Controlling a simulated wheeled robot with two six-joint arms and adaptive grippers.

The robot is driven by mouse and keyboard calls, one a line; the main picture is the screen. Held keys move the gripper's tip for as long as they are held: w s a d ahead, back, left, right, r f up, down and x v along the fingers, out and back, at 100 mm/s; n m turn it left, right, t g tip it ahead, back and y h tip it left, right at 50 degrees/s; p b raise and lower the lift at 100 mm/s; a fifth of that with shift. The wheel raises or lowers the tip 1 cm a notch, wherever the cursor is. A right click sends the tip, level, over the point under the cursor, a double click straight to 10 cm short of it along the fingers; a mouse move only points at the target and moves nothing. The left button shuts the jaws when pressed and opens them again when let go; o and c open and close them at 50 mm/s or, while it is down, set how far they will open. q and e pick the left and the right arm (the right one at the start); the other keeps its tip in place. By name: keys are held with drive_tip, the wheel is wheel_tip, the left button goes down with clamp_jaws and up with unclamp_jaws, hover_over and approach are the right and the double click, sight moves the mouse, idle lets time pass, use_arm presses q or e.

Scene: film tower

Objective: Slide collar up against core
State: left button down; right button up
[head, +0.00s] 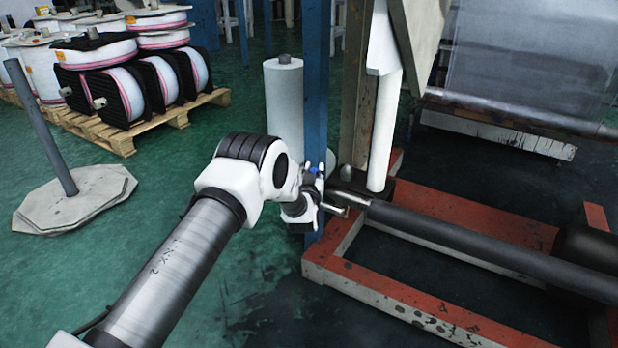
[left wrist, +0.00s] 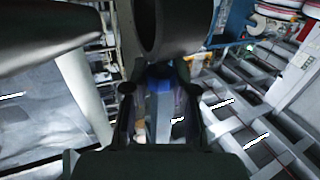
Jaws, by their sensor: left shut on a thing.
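My left gripper (head: 321,186) is at the left end of the bar, beside the blue post. It is shut on a small blue part (left wrist: 158,78), which I take to be the collar; in the head view only a bit of blue (head: 314,170) shows there, and its shape is mostly hidden. The dark grey core (head: 470,238) lies along a bare metal shaft (head: 362,204) to the right of my gripper. A stretch of shaft lies between my gripper and the core. In the left wrist view a dark round body (left wrist: 176,28) fills the top middle. My right gripper is not in view.
The blue post (head: 315,90) stands right behind my left gripper. A red and white floor frame (head: 395,300) lies below the shaft. A white roll (head: 284,105) stands behind. A pallet of spools (head: 115,130) and a post on a stone base (head: 75,200) are at left.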

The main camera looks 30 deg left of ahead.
sight(346, 192)
use_arm(q)
drive_tip(key=shift+s+d+r, duration=0.1)
drive_tip(key=shift+r, duration=0.25)
drive_tip(key=shift+f, duration=0.2)
drive_tip(key=shift+s+d+p, duration=0.15)
drive_tip(key=shift+d+p, duration=0.25)
drive_tip(key=shift+d, duration=4.85)
